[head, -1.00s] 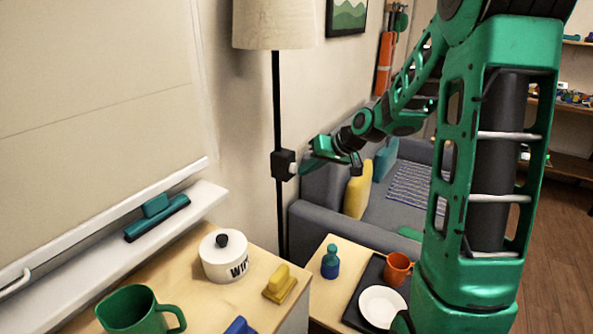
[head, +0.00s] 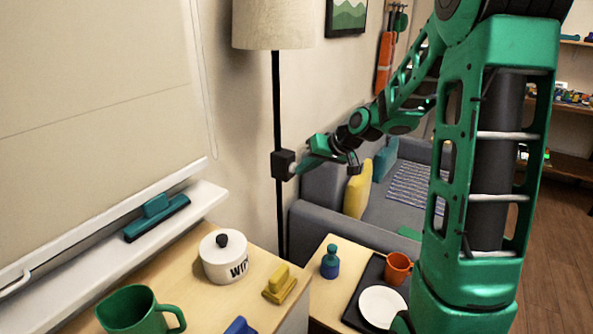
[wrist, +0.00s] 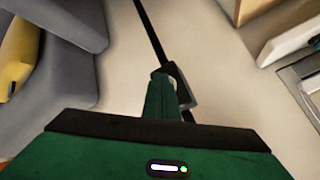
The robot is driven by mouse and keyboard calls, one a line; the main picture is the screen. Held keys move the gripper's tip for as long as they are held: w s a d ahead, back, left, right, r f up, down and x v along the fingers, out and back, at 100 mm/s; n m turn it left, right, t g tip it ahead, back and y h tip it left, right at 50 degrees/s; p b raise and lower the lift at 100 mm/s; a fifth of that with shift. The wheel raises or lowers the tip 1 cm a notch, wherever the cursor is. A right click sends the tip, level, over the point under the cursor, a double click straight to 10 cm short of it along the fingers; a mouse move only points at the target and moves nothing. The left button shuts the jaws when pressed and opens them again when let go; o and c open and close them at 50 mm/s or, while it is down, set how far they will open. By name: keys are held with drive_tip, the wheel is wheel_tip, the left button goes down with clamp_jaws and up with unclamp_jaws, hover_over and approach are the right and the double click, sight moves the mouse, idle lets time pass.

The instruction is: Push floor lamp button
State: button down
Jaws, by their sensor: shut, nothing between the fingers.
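The floor lamp has a cream shade (head: 275,24), a thin black pole (head: 278,112) and a black box (head: 283,164) partway down the pole. The pale button on the box's right side is mostly hidden by my gripper in the head view. My gripper (head: 302,167) is shut and empty, with its tips right at that side of the box. In the wrist view, the shut green fingers (wrist: 161,96) overlap the black box (wrist: 184,92). A small pale part shows at their tips. I cannot tell whether the tips touch the button or press it.
A grey sofa (head: 322,187) with a yellow cushion (head: 358,192) stands behind and below my gripper. A wooden cabinet top (head: 190,300) holds a white canister (head: 222,262) and a green mug (head: 135,312). A side table holds a blue-green bottle (head: 330,262) and a dark tray.

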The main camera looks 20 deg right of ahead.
idle(0.3)
drive_tip(key=shift+s+d, duration=0.3)
drive_tip(key=shift+s, duration=0.15)
drive_tip(key=shift+d, duration=0.1)
drive_tip(key=s+d, duration=0.2)
drive_tip(key=s, duration=0.1)
drive_tip(key=s+d, duration=0.1)
drive_tip(key=s, duration=0.1)
idle(0.5)
idle(0.3)
drive_tip(key=s+r+m+g+h, duration=0.1)
drive_tip(key=s+m+g+h, duration=0.3)
drive_tip(key=s, duration=3)
drive_tip(key=g, duration=0.4)
drive_tip(key=shift+d+m, duration=0.3)
drive_tip(key=shift+d, duration=0.1)
